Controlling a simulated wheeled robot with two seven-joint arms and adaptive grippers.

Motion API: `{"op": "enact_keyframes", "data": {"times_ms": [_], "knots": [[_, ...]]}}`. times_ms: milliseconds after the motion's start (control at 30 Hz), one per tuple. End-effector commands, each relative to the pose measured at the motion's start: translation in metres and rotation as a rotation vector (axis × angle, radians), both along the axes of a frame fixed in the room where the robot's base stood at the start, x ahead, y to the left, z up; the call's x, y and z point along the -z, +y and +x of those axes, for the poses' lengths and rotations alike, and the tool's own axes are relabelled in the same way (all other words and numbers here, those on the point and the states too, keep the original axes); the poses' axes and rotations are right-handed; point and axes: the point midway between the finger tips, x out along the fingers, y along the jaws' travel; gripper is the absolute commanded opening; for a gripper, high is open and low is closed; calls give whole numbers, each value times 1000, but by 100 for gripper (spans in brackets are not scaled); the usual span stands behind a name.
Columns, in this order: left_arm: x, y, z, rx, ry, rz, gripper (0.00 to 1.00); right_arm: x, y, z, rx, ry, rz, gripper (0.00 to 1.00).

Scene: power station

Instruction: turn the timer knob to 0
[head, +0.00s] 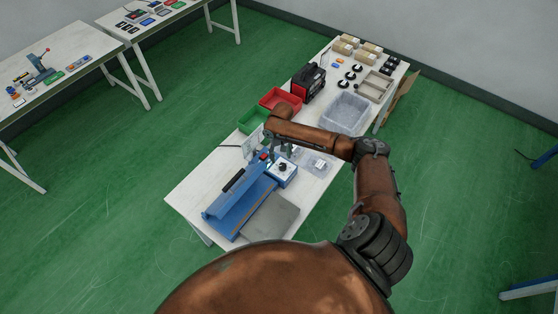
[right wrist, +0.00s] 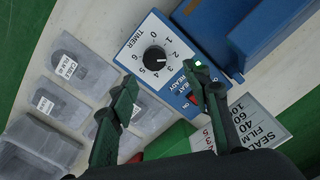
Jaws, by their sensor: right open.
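The timer knob (right wrist: 154,58) is a small round black knob on a white dial face marked TIMER, numbered from 0 to 6. The dial sits on a blue control box (right wrist: 180,85) with READY and HEAT labels, a lit green light and a red switch. I cannot tell for sure which number the knob points at. In the head view the knob (head: 283,167) shows on top of the blue box. My right gripper (right wrist: 160,82) is open and empty, its fingers above the box and apart from the knob. My left gripper is not in view.
A blue sealer (head: 240,203) stands beside the box. A grey plate (head: 268,216), green bin (head: 252,119), red bin (head: 281,101) and clear tub (head: 345,112) share the table. Labelled grey packets (right wrist: 62,105) and a printed SEAL FILM card (right wrist: 250,125) lie near the box.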

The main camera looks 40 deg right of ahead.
Motion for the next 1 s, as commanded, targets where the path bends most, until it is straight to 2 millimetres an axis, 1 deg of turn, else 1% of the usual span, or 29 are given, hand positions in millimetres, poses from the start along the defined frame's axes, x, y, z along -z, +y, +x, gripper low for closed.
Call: {"op": "enact_keyframes", "data": {"times_ms": [33, 200, 300, 400, 467, 600, 700, 767, 1000], "knots": [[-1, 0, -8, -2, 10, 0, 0, 8, -2, -3, 5, 3, -1, 44], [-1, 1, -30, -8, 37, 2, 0, 36, -5, -5, 10, 3, 0, 44], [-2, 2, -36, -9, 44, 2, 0, 49, -5, -5, 10, 2, 0, 44], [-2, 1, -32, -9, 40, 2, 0, 58, -5, -5, 9, 1, -1, 44], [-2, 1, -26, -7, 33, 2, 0, 62, -5, -5, 8, 1, -1, 44], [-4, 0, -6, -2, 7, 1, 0, 65, -5, -4, 6, 1, -2, 44], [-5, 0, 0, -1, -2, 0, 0, 65, -4, -4, 5, 1, -2, 44], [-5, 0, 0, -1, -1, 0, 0, 65, -4, -4, 5, 1, -2, 44], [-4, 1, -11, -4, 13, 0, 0, 64, -3, -3, 4, 1, -2, 28]]}}
